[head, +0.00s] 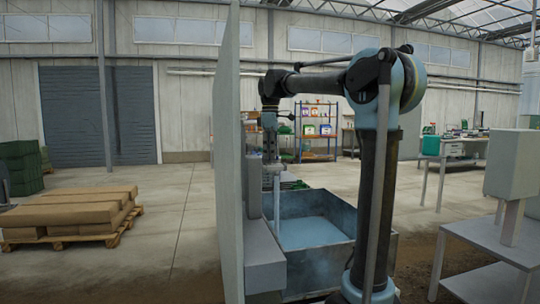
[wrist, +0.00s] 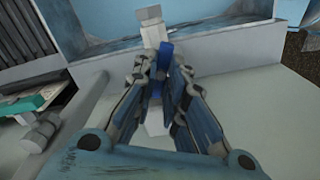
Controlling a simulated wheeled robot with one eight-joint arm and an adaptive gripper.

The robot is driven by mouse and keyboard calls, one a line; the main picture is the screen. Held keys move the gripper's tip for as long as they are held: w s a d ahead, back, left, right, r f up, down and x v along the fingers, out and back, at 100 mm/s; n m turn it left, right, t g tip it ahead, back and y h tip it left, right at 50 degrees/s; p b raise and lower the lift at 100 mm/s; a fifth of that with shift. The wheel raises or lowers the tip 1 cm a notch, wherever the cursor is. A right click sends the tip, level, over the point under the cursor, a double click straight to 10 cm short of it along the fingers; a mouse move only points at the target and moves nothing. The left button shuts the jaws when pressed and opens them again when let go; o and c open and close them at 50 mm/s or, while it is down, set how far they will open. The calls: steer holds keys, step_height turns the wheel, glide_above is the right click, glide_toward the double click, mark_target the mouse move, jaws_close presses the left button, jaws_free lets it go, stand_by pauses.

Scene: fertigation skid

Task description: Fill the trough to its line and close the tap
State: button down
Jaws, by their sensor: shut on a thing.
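The metal trough (head: 325,205) stands on the floor beyond the grey panel in the head view, with pale blue water (head: 310,232) in it. A pale stream (head: 277,200) falls into it from the tap's spout. I cannot make out the fill line. My gripper (wrist: 162,66) is shut on the tap's blue lever (wrist: 165,58) in the wrist view. The tap's white spout (wrist: 151,24) points toward the trough, whose water also shows at the top of the wrist view. In the head view my gripper (head: 269,152) is small and partly hidden beside the panel.
A tall grey panel (head: 227,150) stands close on the left of my arm. A pallet of brown sacks (head: 75,214) lies on the floor at left. A grey stand (head: 495,260) is at right. Shelves (head: 317,130) stand far behind. Open floor lies between panel and pallet.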

steer(key=shift+w, duration=0.1)
stand_by(0.3)
steer(key=c, duration=1.6)
jaws_free()
steer(key=shift+d, duration=0.1)
steer(key=shift+c, duration=0.2)
step_height(320, 180, up, 12)
steer(key=shift+o, duration=0.6)
steer(key=shift+w+a+f, duration=0.1)
steer(key=shift+a+f, duration=0.1)
steer(key=shift+f, duration=0.05)
steer(key=shift+d+f+g+h, duration=0.1)
steer(key=shift+f+h, duration=0.55)
steer(key=shift+f, duration=1.7)
steer(key=shift+d+f+g+h, duration=0.1)
steer(key=shift+f+h, duration=0.6)
steer(key=shift+f, duration=1.7)
steer(key=shift+f+g+h, duration=0.1)
steer(key=shift+f+h, duration=0.55)
steer(key=shift+f, duration=1.7)
